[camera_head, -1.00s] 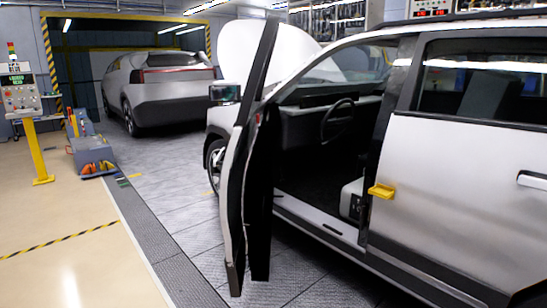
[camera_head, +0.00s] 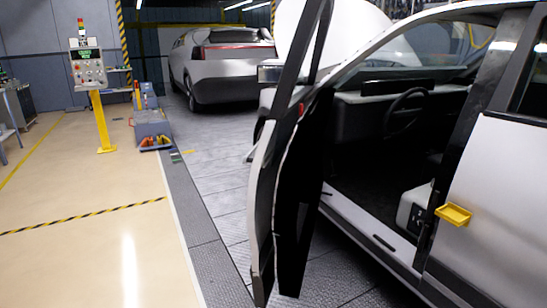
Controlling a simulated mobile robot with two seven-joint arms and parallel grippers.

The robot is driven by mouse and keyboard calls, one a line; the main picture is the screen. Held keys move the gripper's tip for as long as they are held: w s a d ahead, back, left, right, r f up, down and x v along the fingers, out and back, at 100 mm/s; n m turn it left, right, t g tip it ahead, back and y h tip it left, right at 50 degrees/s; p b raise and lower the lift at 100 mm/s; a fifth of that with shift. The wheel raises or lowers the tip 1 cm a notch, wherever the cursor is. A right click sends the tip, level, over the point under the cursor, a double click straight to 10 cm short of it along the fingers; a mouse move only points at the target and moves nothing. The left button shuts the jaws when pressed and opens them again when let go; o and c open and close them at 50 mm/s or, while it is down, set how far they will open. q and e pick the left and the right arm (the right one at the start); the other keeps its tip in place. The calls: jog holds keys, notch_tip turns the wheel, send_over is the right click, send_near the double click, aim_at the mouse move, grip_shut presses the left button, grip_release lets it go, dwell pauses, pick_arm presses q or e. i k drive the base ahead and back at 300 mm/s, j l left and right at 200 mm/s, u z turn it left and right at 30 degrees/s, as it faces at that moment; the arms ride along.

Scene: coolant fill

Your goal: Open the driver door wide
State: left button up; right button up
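The driver door (camera_head: 262,195) of the silver car stands swung well out from the body, seen nearly edge-on, with its dark inner side facing the opening. The door opening shows the steering wheel (camera_head: 406,112), the dark cabin floor and part of a light seat base (camera_head: 413,208). A yellow piece (camera_head: 453,214) sits on the body side at the rear edge of the opening. The raised hood (camera_head: 290,35) shows behind the door. Neither of my grippers is in view.
A yellow-posted control stand (camera_head: 101,120) and a grey cart (camera_head: 152,128) with orange items stand at the left. Another silver car (camera_head: 222,65) is parked behind. The beige floor left of the door is clear, crossed by a black-and-yellow line (camera_head: 85,216).

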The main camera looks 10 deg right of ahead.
aim_at(284, 195)
jog(key=i+l+z, duration=0.3)
jog(key=i+j+z, duration=0.15)
jog(key=j, duration=0.3)
jog(key=i+j+z, duration=0.2)
jog(key=j, duration=0.25)
jog(key=i+j+z, duration=0.15)
jog(key=j, duration=0.35)
jog(key=i+j+z, duration=0.15)
jog(key=j, duration=0.35)
jog(key=i+j+z, duration=0.15)
jog(key=j, duration=0.35)
jog(key=j+z, duration=0.2)
jog(key=j, duration=0.3)
jog(key=i+l+u, duration=0.1)
jog(key=i+l, duration=0.2)
